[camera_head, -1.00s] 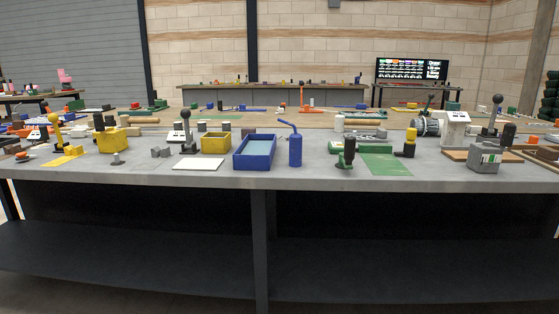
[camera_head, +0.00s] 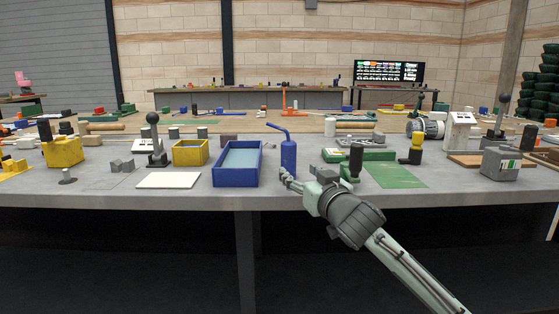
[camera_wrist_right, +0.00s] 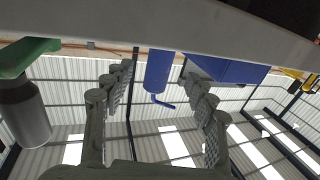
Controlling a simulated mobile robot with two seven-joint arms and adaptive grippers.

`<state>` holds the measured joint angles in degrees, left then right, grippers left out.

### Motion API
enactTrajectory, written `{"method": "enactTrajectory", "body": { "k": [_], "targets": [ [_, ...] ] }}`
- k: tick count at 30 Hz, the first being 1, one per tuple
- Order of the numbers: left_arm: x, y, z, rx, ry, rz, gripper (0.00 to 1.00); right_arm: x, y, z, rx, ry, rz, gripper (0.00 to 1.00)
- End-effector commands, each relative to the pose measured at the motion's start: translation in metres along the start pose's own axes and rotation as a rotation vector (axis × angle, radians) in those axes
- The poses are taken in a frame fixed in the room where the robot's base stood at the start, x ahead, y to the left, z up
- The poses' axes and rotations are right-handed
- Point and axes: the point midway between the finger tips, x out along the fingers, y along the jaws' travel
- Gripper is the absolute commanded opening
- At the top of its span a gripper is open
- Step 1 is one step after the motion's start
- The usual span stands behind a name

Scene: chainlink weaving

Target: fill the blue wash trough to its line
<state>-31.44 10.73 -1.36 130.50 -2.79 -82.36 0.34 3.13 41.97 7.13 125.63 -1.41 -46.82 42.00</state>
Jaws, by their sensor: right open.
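The blue wash trough (camera_head: 235,180) stands on the grey bench with pale blue liquid inside. A blue bottle with a bent spout (camera_head: 289,158) stands upright just right of it. My right gripper (camera_head: 289,178) is low at the bench's front edge, in front of the bottle's base. In the right wrist view, which is upside down, the open fingers (camera_wrist_right: 158,92) point toward the bottle (camera_wrist_right: 159,70), which shows between them; nothing is held. The trough (camera_wrist_right: 228,70) is beside it there. The trough's fill line cannot be made out. My left gripper is out of view.
A white sheet (camera_head: 168,180) and a yellow bin (camera_head: 190,153) are left of the trough. A green-based tool with a dark handle (camera_head: 355,160) and a green mat (camera_head: 396,176) lie right of the bottle. The bench's front edge (camera_head: 150,199) runs close under the gripper.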

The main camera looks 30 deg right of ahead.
Motion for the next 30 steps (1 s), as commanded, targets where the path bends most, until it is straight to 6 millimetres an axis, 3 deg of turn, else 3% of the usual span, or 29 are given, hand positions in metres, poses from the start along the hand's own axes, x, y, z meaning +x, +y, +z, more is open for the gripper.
{"method": "enactTrajectory", "body": {
  "k": [5,14,19,28,30],
  "targets": [
    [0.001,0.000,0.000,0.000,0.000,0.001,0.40,0.010,0.000,0.000,-0.001,0.000,0.000,0.57],
    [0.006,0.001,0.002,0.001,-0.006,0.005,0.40,0.048,0.000,-0.004,-0.002,0.000,0.002,0.57],
    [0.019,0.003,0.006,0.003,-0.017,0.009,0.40,0.071,-0.001,-0.004,0.000,-0.001,0.001,0.57],
    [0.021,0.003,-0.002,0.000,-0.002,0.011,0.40,0.078,-0.001,-0.003,-0.001,-0.002,0.000,0.57],
    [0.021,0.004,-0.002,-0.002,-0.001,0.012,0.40,0.078,-0.001,-0.003,-0.001,-0.002,0.000,0.51]
  ]
}}
